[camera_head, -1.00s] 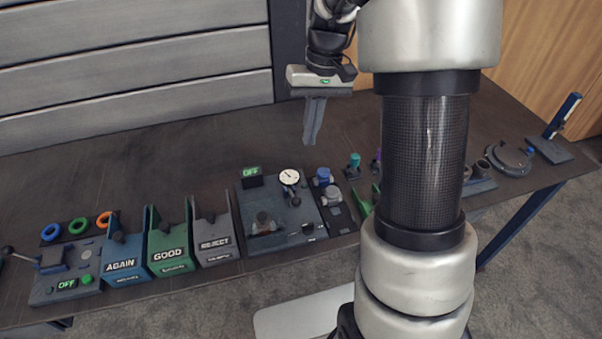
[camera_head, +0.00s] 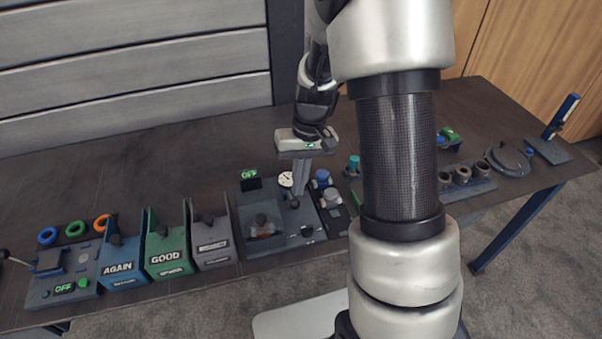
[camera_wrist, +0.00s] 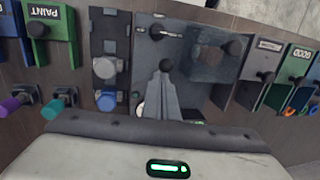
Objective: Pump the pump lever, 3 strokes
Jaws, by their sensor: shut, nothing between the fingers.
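The test station (camera_head: 266,238) is a dark plate with a white dial gauge (camera_head: 286,180) and an OFF display. A black ball knob (camera_head: 294,203), apparently the pump lever's end, stands beside the gauge. My gripper (camera_head: 298,192) points down over the plate, shut and empty. In the wrist view my gripper (camera_wrist: 164,80) has its fingers together. The lever's arm is mostly hidden behind the fingers.
Blue AGAIN (camera_head: 122,265), green GOOD (camera_head: 168,262) and grey REJECT (camera_head: 212,246) bins stand left of the station. The table behind the station is clear.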

